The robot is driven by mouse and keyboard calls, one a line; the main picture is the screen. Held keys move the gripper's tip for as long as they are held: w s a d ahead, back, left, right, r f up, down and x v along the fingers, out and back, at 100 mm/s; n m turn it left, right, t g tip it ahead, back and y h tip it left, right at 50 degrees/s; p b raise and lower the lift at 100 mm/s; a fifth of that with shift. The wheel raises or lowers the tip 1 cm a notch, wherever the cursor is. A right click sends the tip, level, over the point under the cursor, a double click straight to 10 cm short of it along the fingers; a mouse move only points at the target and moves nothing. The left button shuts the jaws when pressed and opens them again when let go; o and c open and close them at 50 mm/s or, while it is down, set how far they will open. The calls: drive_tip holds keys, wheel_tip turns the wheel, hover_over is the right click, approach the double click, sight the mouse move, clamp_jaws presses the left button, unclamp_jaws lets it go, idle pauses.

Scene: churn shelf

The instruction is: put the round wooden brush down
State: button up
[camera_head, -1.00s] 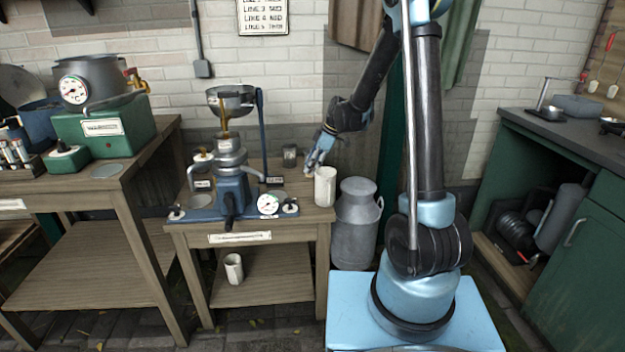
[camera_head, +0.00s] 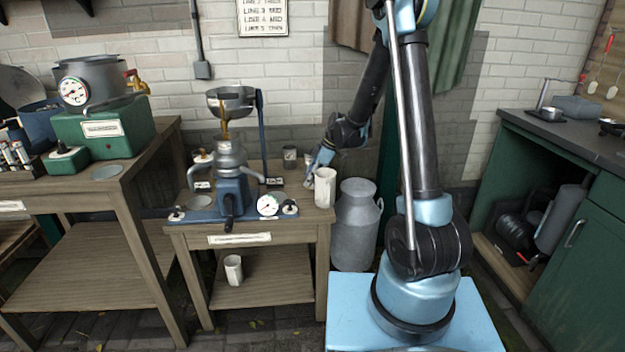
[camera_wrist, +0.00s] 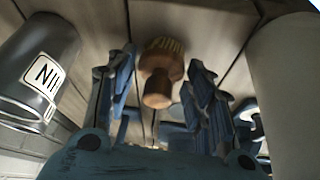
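The round wooden brush (camera_wrist: 160,72) shows in the wrist view against the planks of the small wooden table (camera_wrist: 190,30), its knob handle towards me and its pale bristles on the far side. My gripper (camera_wrist: 161,64) has its blue fingers spread on both sides of the brush, with a visible gap on each side. In the head view my gripper (camera_head: 311,178) is low over the right end of the small wooden table (camera_head: 317,223), just left of a white cup (camera_head: 325,188). The brush cannot be made out there.
A grey labelled canister (camera_wrist: 40,70) is at left in the wrist view, and also in the head view (camera_head: 290,157). The blue churn machine (camera_head: 232,187) stands left of my gripper. A metal milk can (camera_head: 356,225) stands right of the table. Another cup (camera_head: 233,268) is on the lower shelf.

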drive_tip(key=shift+r, duration=0.15)
drive_tip(key=v, duration=1.2)
drive_tip(key=s+d+r+m+h, duration=0.1)
drive_tip(key=s+d+r+m, duration=0.35)
drive_tip(key=s+d, duration=0.3)
drive_tip(key=s+d+f+m+h, duration=0.1)
drive_tip(key=s+d+m, duration=0.3)
drive_tip(key=s, duration=0.5)
drive_tip(key=s+d+f+m+t+h, duration=0.1)
drive_tip(key=s+d+f+m, duration=0.2)
drive_tip(key=s, duration=0.6)
drive_tip(key=s+d+f+m+t+h, duration=0.1)
drive_tip(key=s+d+f+m+h, duration=0.1)
drive_tip(key=s+d+m, duration=0.5)
drive_tip(key=shift+s+d, duration=0.85)
drive_tip(key=shift+s, duration=0.2)
drive_tip(key=shift+w+f, duration=0.15)
drive_tip(key=shift+w, duration=0.25)
